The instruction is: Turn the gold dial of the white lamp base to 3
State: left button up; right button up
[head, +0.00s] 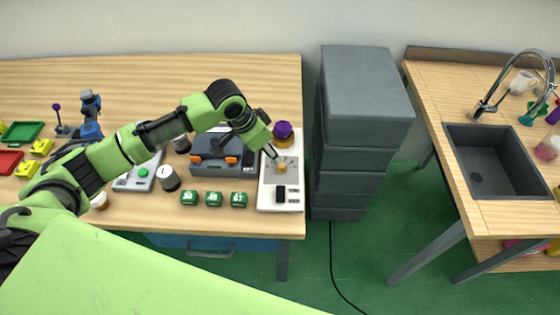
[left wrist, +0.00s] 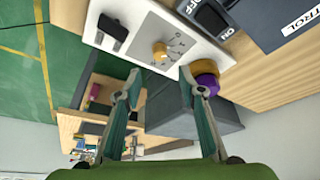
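The white lamp base (head: 266,197) lies near the right end of the left wooden table, and also shows in the left wrist view (left wrist: 143,16). Its gold dial (head: 282,168) sits mid-panel with printed marks around it; in the left wrist view the dial (left wrist: 160,50) shows a pale pointer line. The numbers are too small to read. A black switch (head: 280,193) is on the same panel. My left gripper (head: 272,153) is just above the dial; in the left wrist view its fingers (left wrist: 160,77) are spread, empty and apart from the dial. My right gripper is not in view.
A purple knob (head: 283,130) stands at the panel's far end, close to my gripper. A dark grey box with orange parts (head: 210,168) is just left. Green numbered blocks (head: 214,199) line the front. A grey drawer cabinet (head: 365,110) stands right of the table.

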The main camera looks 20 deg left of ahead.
aim_at(281, 165)
pick_arm(q)
jog(key=p+x, duration=0.1)
jog(key=x, duration=0.8)
jog(key=shift+f, duration=0.15)
grip_shut()
